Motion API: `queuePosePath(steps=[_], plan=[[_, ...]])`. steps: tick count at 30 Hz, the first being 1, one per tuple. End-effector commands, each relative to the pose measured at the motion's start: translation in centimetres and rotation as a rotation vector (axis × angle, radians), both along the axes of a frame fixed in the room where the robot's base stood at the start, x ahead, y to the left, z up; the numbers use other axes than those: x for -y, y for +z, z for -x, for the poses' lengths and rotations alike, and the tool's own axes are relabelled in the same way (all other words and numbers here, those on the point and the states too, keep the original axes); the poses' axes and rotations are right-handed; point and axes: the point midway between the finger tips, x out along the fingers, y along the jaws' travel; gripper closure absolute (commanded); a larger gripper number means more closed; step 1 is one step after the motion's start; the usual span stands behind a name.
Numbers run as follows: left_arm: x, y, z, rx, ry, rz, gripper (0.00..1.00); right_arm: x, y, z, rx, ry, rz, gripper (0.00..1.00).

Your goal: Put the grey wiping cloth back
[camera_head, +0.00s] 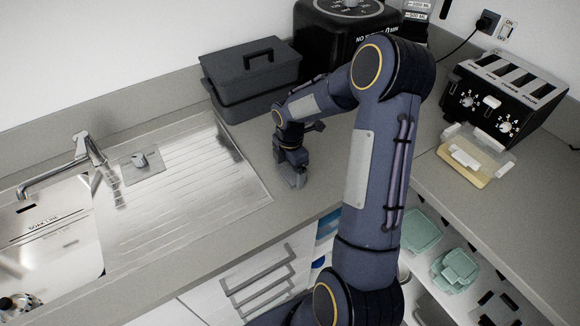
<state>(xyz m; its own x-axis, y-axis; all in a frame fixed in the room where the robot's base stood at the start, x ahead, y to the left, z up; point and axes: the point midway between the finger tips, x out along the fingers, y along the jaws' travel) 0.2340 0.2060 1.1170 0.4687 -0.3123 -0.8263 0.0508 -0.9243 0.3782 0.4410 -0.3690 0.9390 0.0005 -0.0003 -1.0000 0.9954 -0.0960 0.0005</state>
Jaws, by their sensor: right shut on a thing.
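My right arm reaches in from the lower right and bends down over the worktop beside the draining board (215,185). My right gripper (291,170) points down and is shut on a small grey piece (297,180), which looks like the grey wiping cloth. It is at or just above the worktop, and I cannot tell whether it touches. The fingers and wrist hide much of it. My left gripper is not in view.
A dark lidded box (250,70) and a black appliance (345,22) stand behind the gripper. The sink tap (85,150) and a grey plate with a knob (143,168) are left. A toaster (505,95) and a butter dish (475,155) stand right. Open shelves lie below.

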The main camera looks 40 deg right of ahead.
Motion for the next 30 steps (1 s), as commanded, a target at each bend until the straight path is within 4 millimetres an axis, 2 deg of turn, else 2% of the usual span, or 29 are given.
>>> queuePosePath(steps=[8, 9, 12, 21, 30], plan=[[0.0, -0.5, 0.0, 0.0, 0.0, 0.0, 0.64, 0.0, -0.6, 0.0, 0.0, 0.0, 0.0, 0.32], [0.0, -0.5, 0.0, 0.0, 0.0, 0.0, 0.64, 0.0, -0.6, 0.0, 0.0, 0.0, 0.0, 0.12], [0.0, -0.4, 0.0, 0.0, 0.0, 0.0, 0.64, 0.0, -0.5, 0.0, 0.0, 0.0, 0.0, 0.0], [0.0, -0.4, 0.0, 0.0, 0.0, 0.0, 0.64, 0.0, 0.0, 0.0, 0.002, 0.0, 0.001, 0.0], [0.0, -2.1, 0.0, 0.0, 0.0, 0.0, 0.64, 0.5, 4.6, -0.2, 0.006, -0.002, 0.002, 0.0]])
